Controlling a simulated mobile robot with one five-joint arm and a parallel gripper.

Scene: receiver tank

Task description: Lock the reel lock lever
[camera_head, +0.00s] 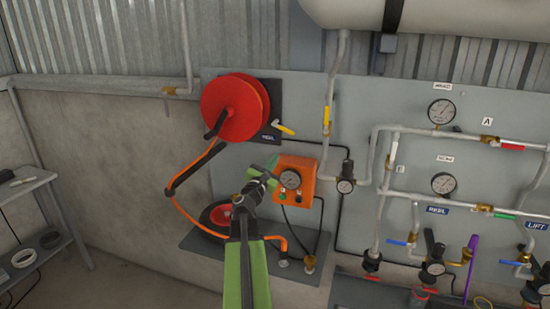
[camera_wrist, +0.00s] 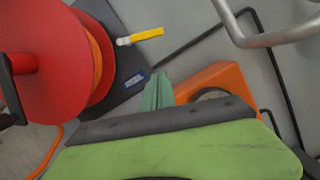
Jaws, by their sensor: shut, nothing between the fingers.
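The reel lock lever is a short yellow handle (camera_head: 285,130) at the right edge of the dark reel plate, beside the red hose reel (camera_head: 235,107). In the wrist view the yellow lever (camera_wrist: 147,35) points right and slightly up from a pale pivot. My gripper (camera_head: 272,164) is shut and empty, below the lever and apart from it. In the wrist view its green fingers (camera_wrist: 157,92) are together, below and slightly right of the lever.
An orange gauge box (camera_head: 298,180) stands just right of and below my gripper. An orange hose (camera_head: 188,172) hangs from the reel at left. A yellow-handled valve (camera_head: 326,118) and grey pipes are to the right. Bare panel lies between lever and fingers.

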